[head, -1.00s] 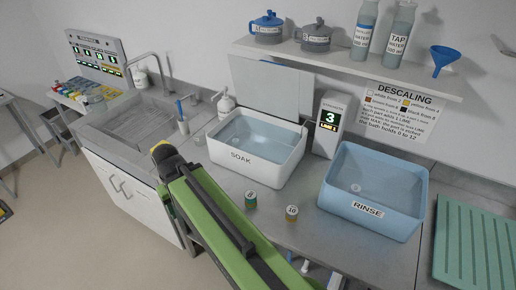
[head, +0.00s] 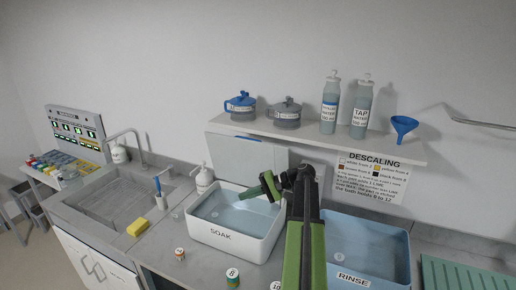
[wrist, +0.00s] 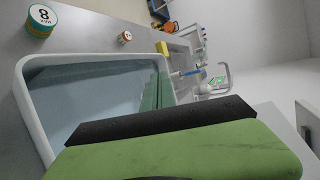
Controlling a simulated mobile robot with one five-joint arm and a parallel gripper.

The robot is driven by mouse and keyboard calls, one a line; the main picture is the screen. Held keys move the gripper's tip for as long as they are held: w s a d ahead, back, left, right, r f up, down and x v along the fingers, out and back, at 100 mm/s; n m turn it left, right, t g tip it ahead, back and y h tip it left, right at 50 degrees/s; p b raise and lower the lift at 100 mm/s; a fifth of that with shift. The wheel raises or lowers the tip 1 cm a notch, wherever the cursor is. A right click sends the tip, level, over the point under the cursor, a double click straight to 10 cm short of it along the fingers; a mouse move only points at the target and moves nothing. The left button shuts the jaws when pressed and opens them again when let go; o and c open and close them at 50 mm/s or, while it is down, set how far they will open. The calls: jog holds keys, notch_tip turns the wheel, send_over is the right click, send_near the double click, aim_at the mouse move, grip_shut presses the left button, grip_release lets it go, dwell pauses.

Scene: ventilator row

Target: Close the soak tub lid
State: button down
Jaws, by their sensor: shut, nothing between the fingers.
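The white soak tub (head: 232,238), labelled SOAK and holding clear bluish water, stands on the counter. Its pale grey lid (head: 238,150) stands upright along the tub's back edge, so the tub is open. My gripper (head: 268,187) is shut and empty, above the right rear part of the tub and in front of the lid's right side.
The blue rinse tub (head: 385,268) stands right of my arm. A shelf (head: 320,143) with pots, bottles and a blue funnel hangs above the lid. A soap bottle (head: 204,180) stands left of the lid. Small numbered jars (head: 233,276) and a yellow sponge (head: 138,229) lie in front and left.

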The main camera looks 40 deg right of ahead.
aim_at(282, 149)
jog(key=s+d+r+m+t, duration=0.1)
jog(key=s+d+r+t, duration=0.1)
jog(key=s+d+r, duration=0.3)
jog(key=s+d+r+m+t+h, duration=0.1)
jog(key=s+d+t, duration=0.1)
jog(key=d, duration=0.5)
jog(key=s+d+r+m+t, duration=0.1)
jog(key=s+d+r+t, duration=0.1)
jog(key=s+d+r, duration=0.3)
jog(key=w+d+n+p, duration=0.1)
jog(key=w+d+n, duration=0.1)
jog(key=w+d, duration=0.35)
jog(key=w+a+n, duration=0.1)
jog(key=w+a, duration=0.1)
jog(key=w, duration=0.3)
jog(key=w+a+n+y+p, duration=0.1)
jog(key=w+a, duration=0.2)
jog(key=w, duration=0.2)
jog(key=w+a+n+g+y, duration=0.1)
jog(key=w+a+n, duration=0.1)
jog(key=w, duration=0.3)
jog(key=shift+a+r+p, duration=0.3)
jog(key=shift+a, duration=0.15)
jog(key=shift+a, duration=0.1)
